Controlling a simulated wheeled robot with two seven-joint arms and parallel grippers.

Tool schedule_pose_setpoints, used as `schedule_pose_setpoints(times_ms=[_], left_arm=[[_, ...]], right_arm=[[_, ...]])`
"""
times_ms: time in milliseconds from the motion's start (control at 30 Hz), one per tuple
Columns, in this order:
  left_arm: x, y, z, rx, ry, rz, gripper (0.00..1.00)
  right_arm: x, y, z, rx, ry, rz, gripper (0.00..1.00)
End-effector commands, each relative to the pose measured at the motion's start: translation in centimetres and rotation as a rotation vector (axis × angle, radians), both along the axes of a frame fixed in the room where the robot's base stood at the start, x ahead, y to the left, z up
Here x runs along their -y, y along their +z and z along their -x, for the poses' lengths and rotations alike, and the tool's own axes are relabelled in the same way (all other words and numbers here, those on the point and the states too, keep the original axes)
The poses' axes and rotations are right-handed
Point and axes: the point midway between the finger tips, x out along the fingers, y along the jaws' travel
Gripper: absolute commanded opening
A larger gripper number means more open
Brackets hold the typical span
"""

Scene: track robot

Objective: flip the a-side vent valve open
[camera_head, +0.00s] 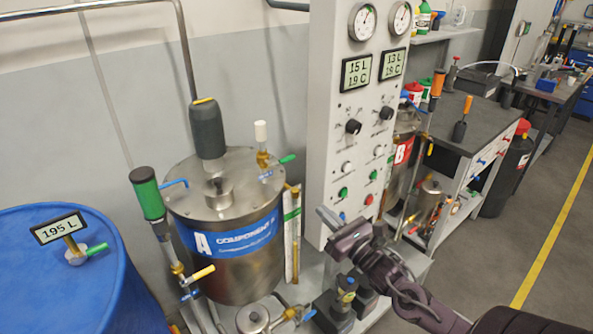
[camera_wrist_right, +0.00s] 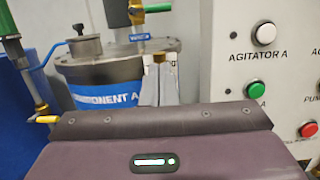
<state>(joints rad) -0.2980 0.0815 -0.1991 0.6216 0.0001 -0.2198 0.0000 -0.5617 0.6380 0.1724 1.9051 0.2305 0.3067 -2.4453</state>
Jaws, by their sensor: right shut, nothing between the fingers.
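Tank A (camera_head: 235,250) is a steel drum with a blue "COMPONENT A" band; it also shows in the right wrist view (camera_wrist_right: 115,70). On the right of its lid stands the a-side vent valve (camera_head: 263,158), a brass fitting under a white cylinder, with a green lever (camera_head: 287,159) pointing right. In the right wrist view the green lever (camera_wrist_right: 158,8) sticks out sideways above a blue tag, and the valve's top is cut off. My right gripper (camera_head: 326,217) is shut and empty, in front of the panel, below and right of the valve, apart from it. My left gripper is out of view.
The grey control panel (camera_head: 345,150) with gauges, knobs and buttons rises right of the tank. A blue barrel (camera_head: 60,280) stands at the left. A green-handled tool (camera_head: 148,195) and a dark motor (camera_head: 207,130) stand by and on the tank. Tank B (camera_head: 402,155) is behind the panel.

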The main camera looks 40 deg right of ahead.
Motion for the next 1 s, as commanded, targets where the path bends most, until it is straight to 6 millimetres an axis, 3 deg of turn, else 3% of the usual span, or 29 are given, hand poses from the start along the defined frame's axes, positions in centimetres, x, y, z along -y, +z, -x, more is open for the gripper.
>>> schedule_pose_setpoints(times_ms=[467,667,1000], left_arm=[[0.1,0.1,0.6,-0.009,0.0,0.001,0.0],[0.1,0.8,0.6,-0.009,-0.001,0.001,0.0],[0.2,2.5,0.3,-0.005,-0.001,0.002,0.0]], right_arm=[[-0.2,0.6,-0.4,0.01,0.001,0.018,0.0],[-0.3,1.3,-2.8,0.013,0.002,0.017,0.0],[-0.7,2.5,-8.6,0.012,-0.001,0.014,0.0]])
